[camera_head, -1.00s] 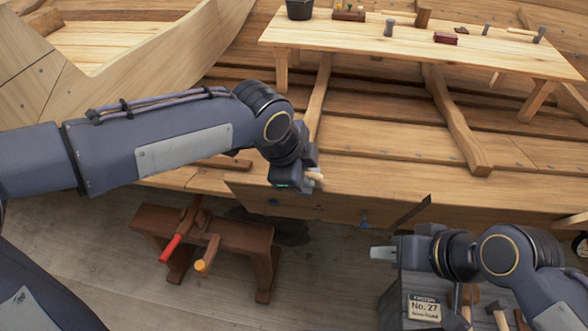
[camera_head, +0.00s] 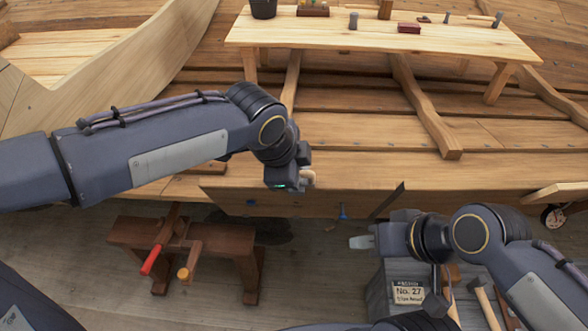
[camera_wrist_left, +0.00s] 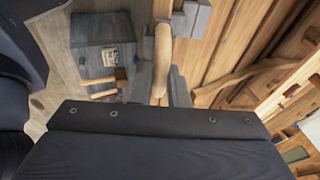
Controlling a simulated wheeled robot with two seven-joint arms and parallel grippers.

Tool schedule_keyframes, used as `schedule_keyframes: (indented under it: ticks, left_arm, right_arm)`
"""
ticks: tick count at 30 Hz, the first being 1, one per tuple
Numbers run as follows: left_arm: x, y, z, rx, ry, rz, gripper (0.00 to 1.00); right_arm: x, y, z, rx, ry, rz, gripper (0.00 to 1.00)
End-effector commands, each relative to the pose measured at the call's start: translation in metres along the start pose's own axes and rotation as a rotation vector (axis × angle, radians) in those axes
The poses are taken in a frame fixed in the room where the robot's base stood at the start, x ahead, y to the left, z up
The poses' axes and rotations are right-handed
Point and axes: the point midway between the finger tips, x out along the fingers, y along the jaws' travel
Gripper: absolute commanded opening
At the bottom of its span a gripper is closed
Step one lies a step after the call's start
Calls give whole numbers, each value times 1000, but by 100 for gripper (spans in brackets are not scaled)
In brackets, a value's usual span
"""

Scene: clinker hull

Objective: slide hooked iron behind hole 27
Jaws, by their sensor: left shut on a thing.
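My left gripper (camera_head: 306,181) is shut on a pale wooden handle, seemingly that of the hooked iron, at the upper edge of the hull plank (camera_head: 285,204). The handle (camera_wrist_left: 162,55) stands between the grey fingers in the left wrist view. The hook end is hidden or too small to make out. A small blue piece (camera_head: 343,212) sits on the plank to the right of this gripper. My right gripper (camera_head: 362,242) is low and right of it, near the plank's lower edge; its finger gap is unclear. I cannot make out hole 27 itself.
A grey box (camera_head: 375,298) with a "No. 27" label (camera_head: 408,292) and a hammer (camera_head: 483,300) stands below my right arm. A brown trestle (camera_head: 135,232) with red- and yellow-handled tools is at lower left. A pale bench (camera_head: 300,32) stands behind.

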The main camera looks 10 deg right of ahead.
Motion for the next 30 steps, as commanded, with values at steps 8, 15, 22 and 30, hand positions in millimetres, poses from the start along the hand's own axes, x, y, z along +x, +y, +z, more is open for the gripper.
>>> schedule_keyframes:
  ticks: [8, 15, 22, 30]
  left_arm:
    - [4, 0, -19, 3, 4, 2, 0]
    - [8, 0, -36, 4, 3, 1, 0]
    - [12, 1, -50, 3, 3, 1, 0]
    - [14, 0, -54, 1, 3, 0, 0]
  right_arm:
    - [-2, -1, -1, 0, 0, 0, 36]
    - [-4, -2, -2, 0, 0, 0, 36]
    - [-6, -2, -3, 0, 0, 0, 36]
    - [-6, -3, -3, 0, 0, 0, 36]
